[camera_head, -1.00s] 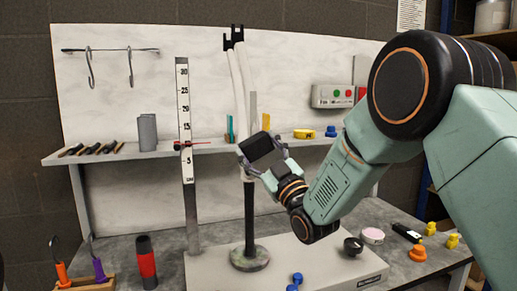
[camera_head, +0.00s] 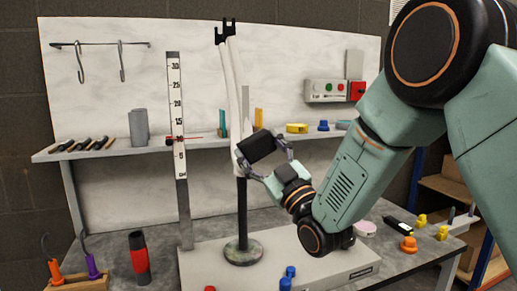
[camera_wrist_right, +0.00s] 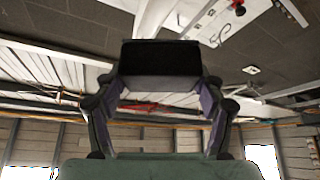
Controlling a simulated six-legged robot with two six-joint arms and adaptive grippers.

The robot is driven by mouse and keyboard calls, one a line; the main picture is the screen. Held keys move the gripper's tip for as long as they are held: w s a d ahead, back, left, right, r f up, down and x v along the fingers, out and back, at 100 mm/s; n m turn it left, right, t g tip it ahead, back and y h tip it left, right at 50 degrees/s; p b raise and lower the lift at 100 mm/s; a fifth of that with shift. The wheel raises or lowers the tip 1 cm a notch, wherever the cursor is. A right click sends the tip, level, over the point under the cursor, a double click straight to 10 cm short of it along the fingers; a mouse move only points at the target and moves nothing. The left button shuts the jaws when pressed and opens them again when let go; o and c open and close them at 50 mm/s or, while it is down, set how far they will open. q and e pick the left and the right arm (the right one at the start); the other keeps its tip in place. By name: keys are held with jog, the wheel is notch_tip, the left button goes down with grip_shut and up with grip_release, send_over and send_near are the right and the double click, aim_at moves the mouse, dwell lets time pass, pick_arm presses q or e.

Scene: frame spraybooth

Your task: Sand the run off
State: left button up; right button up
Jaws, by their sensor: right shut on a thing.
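A white painted fork (camera_head: 234,80) stands upright on a black post with a round base (camera_head: 243,252). My right gripper (camera_head: 268,158) is shut on a black sanding block (camera_head: 258,146), held by the fork's lower end. The block overlaps the right edge of the white tube in the head view; I cannot tell whether they touch. In the right wrist view the block (camera_wrist_right: 160,57) sits between the two fingertips of my gripper (camera_wrist_right: 160,82). The run on the paint is too small or hidden to make out. My left gripper is not in view.
An upright ruler (camera_head: 175,100) with a red pointer stands left of the fork. A shelf (camera_head: 90,152) behind holds a grey cylinder and small tools.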

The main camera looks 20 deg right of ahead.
jog(key=shift+s, duration=1.45)
